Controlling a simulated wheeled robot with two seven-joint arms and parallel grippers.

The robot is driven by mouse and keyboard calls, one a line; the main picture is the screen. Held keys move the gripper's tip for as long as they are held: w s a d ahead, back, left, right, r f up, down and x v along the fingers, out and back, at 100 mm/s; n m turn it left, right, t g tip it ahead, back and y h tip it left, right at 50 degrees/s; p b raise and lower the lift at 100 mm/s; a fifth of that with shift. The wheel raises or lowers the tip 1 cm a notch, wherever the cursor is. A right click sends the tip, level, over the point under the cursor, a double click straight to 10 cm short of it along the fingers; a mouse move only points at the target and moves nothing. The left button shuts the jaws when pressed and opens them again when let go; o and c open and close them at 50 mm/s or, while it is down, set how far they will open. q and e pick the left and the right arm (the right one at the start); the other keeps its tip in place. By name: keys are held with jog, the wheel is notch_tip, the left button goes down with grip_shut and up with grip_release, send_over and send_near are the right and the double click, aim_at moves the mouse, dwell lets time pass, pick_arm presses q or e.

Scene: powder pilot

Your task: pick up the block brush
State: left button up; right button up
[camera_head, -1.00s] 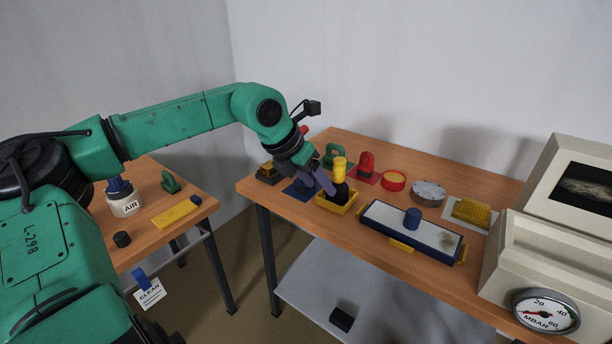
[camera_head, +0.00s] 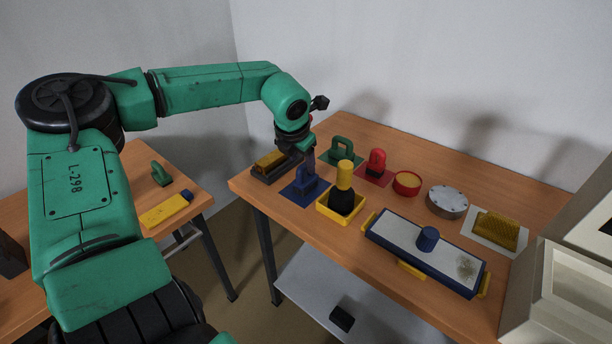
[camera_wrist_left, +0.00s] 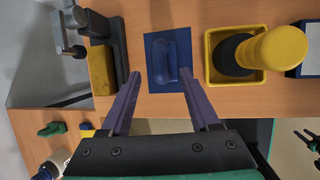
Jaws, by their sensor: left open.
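No single thing is plainly marked as the block brush. The likeliest is the yellow bristly block (camera_head: 496,231) on a white sheet at the table's right; it is not in the left wrist view. My left gripper (camera_head: 309,168) is open and empty, pointing down over the blue handled piece (camera_head: 305,181) on a blue mat. In the left wrist view this blue piece (camera_wrist_left: 172,62) shows between and beyond the fingers of my left gripper (camera_wrist_left: 160,78). Whether the fingers touch it I cannot tell.
A dark holder with a yellow-brown block (camera_head: 270,160) stands left of the gripper. A yellow tray (camera_head: 325,207) with a yellow-topped black piece (camera_head: 344,176) stands right. Green (camera_head: 341,149) and red (camera_head: 377,160) handled pieces stand behind. A white-topped blue tray (camera_head: 398,236) lies in front.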

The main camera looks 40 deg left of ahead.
aim_at(304, 164)
pick_arm(q)
jog(key=p+x, duration=0.1)
jog(key=x, duration=0.3)
jog(key=shift+w, duration=0.15)
jog(key=shift+w+a+f, duration=0.1)
jog(key=shift+w+f, duration=0.05)
jog(key=shift+f, duration=0.05)
jog(key=shift+r, duration=0.1)
grip_shut()
pick_arm(e)
jog(key=shift+w+a+r, duration=0.45)
jog(key=shift+r, duration=0.25)
pick_arm(q)
jog(key=shift+r, duration=0.1)
pick_arm(e)
jog(key=shift+d, duration=0.1)
pick_arm(q)
jog(key=shift+r, duration=0.3)
notch_tip(304, 164, up, 19)
jog(key=b, duration=0.1)
pick_arm(e)
jog(key=shift+d+f, duration=0.1)
jog(key=shift+f, duration=0.65)
